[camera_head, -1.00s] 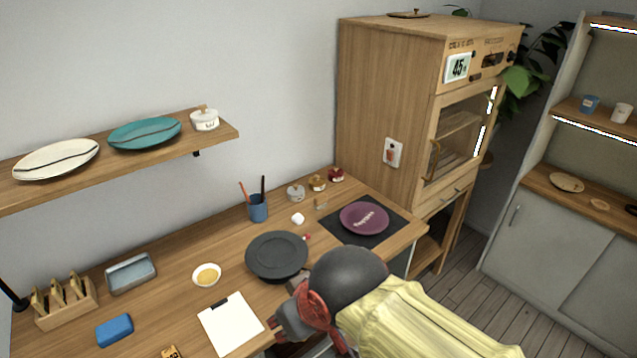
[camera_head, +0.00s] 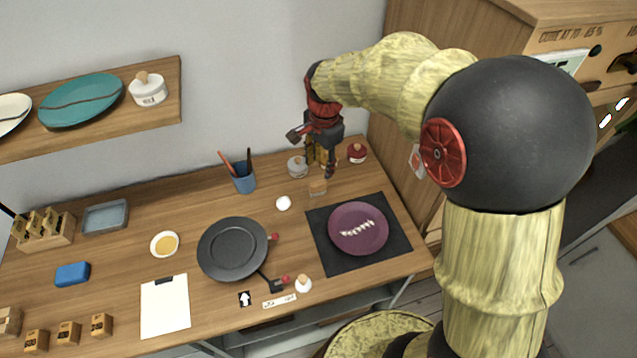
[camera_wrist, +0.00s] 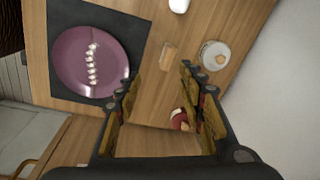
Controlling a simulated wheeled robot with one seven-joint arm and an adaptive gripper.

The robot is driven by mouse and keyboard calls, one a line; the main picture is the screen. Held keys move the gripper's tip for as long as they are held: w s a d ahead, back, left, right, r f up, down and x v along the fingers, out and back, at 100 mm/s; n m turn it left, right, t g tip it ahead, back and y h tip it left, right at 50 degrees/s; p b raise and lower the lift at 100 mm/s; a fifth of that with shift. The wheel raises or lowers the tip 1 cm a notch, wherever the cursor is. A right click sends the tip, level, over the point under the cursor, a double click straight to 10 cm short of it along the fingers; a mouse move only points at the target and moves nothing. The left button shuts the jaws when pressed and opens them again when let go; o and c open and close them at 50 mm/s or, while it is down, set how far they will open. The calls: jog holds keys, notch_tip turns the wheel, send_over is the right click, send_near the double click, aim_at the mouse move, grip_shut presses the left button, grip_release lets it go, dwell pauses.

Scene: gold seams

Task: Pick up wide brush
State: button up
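No wide brush can be told apart for certain. A blue cup (camera_head: 243,178) at the back of the desk holds a red stick (camera_head: 225,160) and a black stick (camera_head: 249,161); their lower ends are hidden in the cup. My gripper (camera_head: 321,165) is to the right of the cup, above the back of the desk near the small jars. In the wrist view my gripper (camera_wrist: 160,76) has its fingers spread wide, with nothing held between them. The cup is not in the wrist view.
A white-grey jar (camera_head: 297,167) and a red jar (camera_head: 357,153) flank my gripper. A purple plate (camera_head: 358,229) lies on a dark mat (camera_head: 322,255). A shelf (camera_head: 165,110) overhangs the left; a wooden cabinet stands right.

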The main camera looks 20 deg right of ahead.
aim_at(318, 183)
jog(key=w+f+m, duration=0.1)
jog(key=f, duration=0.1)
jog(key=w+f+m+p, duration=0.1)
jog(key=w+f, duration=0.1)
jog(key=f, duration=0.1)
jog(key=w+f+m+g, duration=0.1)
jog(key=f, duration=0.1)
jog(key=shift+w+a+f+m, duration=0.1)
jog(key=shift+w+f+m, duration=0.2)
jog(key=shift+m, duration=0.1)
jog(key=shift+s+f, duration=0.15)
jog(key=shift+f, duration=1.35)
jog(key=f, duration=0.1)
jog(key=f+b, duration=0.1)
jog(key=f, duration=0.2)
jog(key=shift+s+d+f+b, duration=0.1)
jog(key=shift+s+d+b, duration=0.15)
jog(key=shift+s+b, duration=0.15)
jog(key=shift+w+f, duration=0.1)
jog(key=shift+f, duration=0.2)
grip_shut()
